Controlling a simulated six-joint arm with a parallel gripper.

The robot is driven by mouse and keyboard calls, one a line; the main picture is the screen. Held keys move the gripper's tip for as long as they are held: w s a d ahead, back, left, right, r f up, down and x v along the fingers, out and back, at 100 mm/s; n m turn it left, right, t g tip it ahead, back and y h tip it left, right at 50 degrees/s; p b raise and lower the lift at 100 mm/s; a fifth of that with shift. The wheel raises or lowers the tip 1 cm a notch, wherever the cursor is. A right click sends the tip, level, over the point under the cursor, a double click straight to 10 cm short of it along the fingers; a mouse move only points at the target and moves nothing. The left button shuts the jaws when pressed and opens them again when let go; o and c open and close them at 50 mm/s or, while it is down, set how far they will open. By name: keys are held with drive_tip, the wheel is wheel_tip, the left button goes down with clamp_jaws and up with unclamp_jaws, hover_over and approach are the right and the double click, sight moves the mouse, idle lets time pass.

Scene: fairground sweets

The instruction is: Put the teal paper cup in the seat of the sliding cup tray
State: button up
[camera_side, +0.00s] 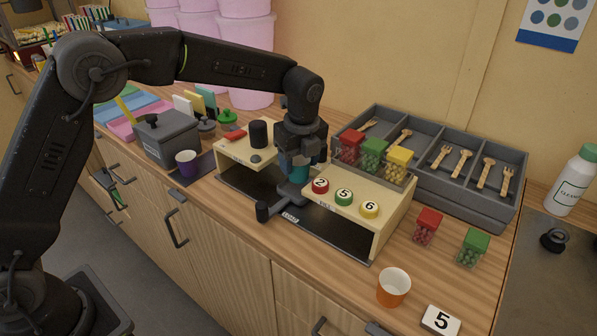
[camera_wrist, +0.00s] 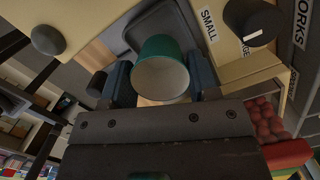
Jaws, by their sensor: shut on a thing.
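The teal paper cup (camera_side: 299,173) is between the fingers of my gripper (camera_side: 300,160), which is shut on it. In the wrist view the cup (camera_wrist: 163,47) has its open rim toward the camera, with a finger of my gripper (camera_wrist: 161,78) on each side. The grey sliding cup tray (camera_side: 292,193) is just below the cup, in the gap between two cream housings. It also shows behind the cup in the wrist view (camera_wrist: 138,27). The seat is hidden by the cup and fingers, and I cannot tell whether the cup touches the tray.
The right cream housing (camera_side: 388,222) carries numbered buttons and sweet boxes close to my gripper. The left housing (camera_side: 236,152) bears a black knob (camera_side: 258,133). A purple cup (camera_side: 187,163) stands left, an orange cup (camera_side: 393,287) front right. A grey cutlery tray (camera_side: 480,207) is behind.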

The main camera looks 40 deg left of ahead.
sight(299, 172)
drive_tip(key=shift+f, duration=1.6)
drive_tip(key=shift+f, duration=0.1)
drive_tip(key=o, duration=0.6)
drive_tip(key=r, duration=0.4)
drive_tip(key=d+r, duration=0.1)
drive_tip(key=r, duration=0.7)
drive_tip(key=shift+s+d+r, duration=0.15)
drive_tip(key=shift+s+r, duration=0.05)
drive_tip(key=shift+s, duration=0.1)
